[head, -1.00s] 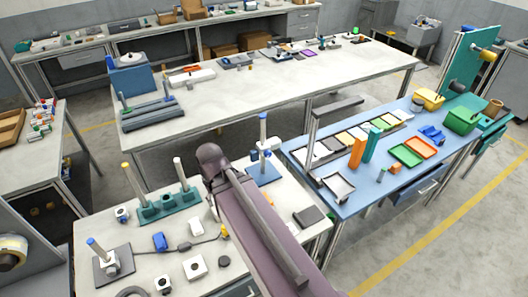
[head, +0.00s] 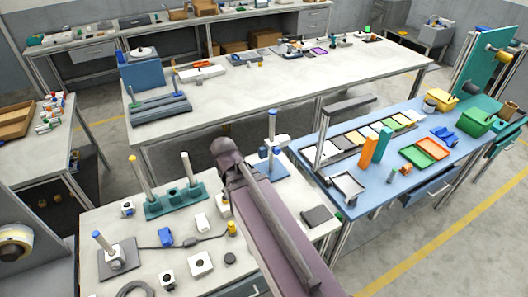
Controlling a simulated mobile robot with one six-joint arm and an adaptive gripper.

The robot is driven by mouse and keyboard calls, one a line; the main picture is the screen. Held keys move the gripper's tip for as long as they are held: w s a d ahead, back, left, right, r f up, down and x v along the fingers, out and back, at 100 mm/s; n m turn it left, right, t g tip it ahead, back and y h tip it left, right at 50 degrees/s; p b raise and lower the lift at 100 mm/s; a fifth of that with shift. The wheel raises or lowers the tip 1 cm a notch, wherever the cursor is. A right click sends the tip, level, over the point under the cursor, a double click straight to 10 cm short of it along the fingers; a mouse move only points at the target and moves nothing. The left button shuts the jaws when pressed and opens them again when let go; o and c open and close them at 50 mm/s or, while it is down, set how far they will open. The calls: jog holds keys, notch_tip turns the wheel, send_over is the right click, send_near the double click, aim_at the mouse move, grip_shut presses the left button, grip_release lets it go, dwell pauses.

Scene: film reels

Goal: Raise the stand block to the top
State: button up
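Two post stands show in the head view. One stand has a dark grey plate (head: 128,264), a tilted-looking post with a blue tip (head: 101,240), and a whitish block (head: 116,258) low on the post, close to the plate. The other has a blue plate (head: 268,171) and a blue-tipped post (head: 272,125); a whitish block (head: 283,140) shows partway up, beside the post. I cannot tell which stand is meant. My arm reaches over the bench from the bottom edge, and my gripper does not show.
A teal base with posts (head: 168,204) stands behind the grey-plate stand. A blue piece (head: 165,237), a white square block (head: 201,263) and a yellow piece (head: 232,228) lie nearby. A dark flat square (head: 316,216) lies right of my arm. A blue table (head: 345,205) adjoins.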

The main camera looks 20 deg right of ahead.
jog(key=w+d+f+n+h+b, duration=0.4)
jog(key=w+d+f+b, duration=0.1)
jog(key=f+b, duration=0.1)
jog(key=n+h+b, duration=1.2)
jog(key=b, duration=0.9)
send_near(259, 150)
jog(key=d, duration=0.1)
jog(key=d+f, duration=0.1)
jog(key=s+d, duration=0.1)
jog(key=d, duration=0.1)
jog(key=shift+s+d+f, duration=0.1)
jog(key=shift+d+f, duration=0.05)
jog(key=shift+f, duration=0.15)
jog(key=shift+w+r+n+t+h+b, duration=0.3)
jog(key=shift+w+n+h+b, duration=0.2)
jog(key=shift+n, duration=0.2)
jog(key=shift+w+d, duration=0.1)
jog(key=shift+d, duration=3.6)
grip_shut()
